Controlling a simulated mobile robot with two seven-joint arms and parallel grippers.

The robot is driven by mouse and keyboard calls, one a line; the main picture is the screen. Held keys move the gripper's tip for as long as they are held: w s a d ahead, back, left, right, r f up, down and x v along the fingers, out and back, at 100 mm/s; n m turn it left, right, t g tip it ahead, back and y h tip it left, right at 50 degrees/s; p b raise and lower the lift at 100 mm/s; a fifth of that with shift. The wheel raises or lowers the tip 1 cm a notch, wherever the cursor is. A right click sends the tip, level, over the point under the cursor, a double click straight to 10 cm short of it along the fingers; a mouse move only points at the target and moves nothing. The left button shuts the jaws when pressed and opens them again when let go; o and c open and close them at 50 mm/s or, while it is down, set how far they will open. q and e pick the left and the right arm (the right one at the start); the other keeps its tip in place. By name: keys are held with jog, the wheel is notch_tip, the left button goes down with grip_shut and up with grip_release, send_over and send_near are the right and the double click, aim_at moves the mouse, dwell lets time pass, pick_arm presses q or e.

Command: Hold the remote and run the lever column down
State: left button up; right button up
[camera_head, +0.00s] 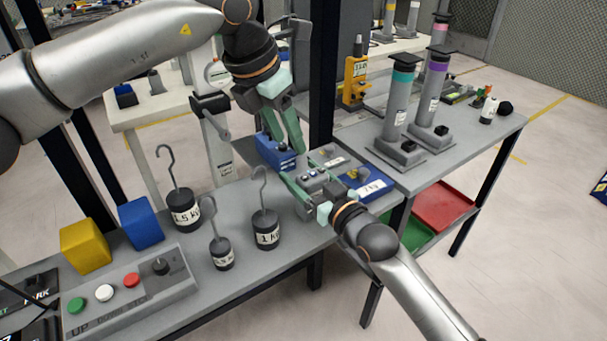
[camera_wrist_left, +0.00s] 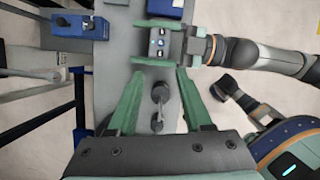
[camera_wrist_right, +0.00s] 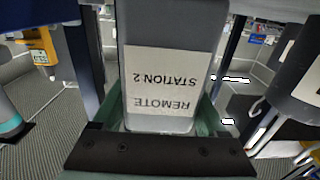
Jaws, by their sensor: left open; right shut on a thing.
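The grey remote (camera_head: 313,176) sits between the fingers of my right gripper (camera_head: 316,182), over the far end of the grey bench. The right wrist view shows the remote (camera_wrist_right: 170,25) close up, its label "REMOTE STATION 2" upside down. My right gripper is shut on it. My left gripper (camera_head: 291,143) is open and empty, above and behind the remote. In the left wrist view its fingers (camera_wrist_left: 160,76) point toward the remote (camera_wrist_left: 163,46), whose face has small buttons. Which stand is the lever column is unclear; a white column with a grey lever (camera_head: 213,128) stands behind the bench.
Several hooked black weights (camera_head: 267,230) stand on the bench. A button box (camera_head: 130,290), a yellow cube (camera_head: 85,246) and a blue cube (camera_head: 141,223) are at left. A blue box (camera_head: 273,151) is by my left gripper. Tall banded posts (camera_head: 397,105) stand on the right table.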

jog(key=c, duration=0.6)
pick_arm(q)
jog(key=shift+c, duration=0.3)
pick_arm(e)
jog(key=shift+c, duration=0.3)
pick_arm(q)
grip_shut()
dwell(0.7)
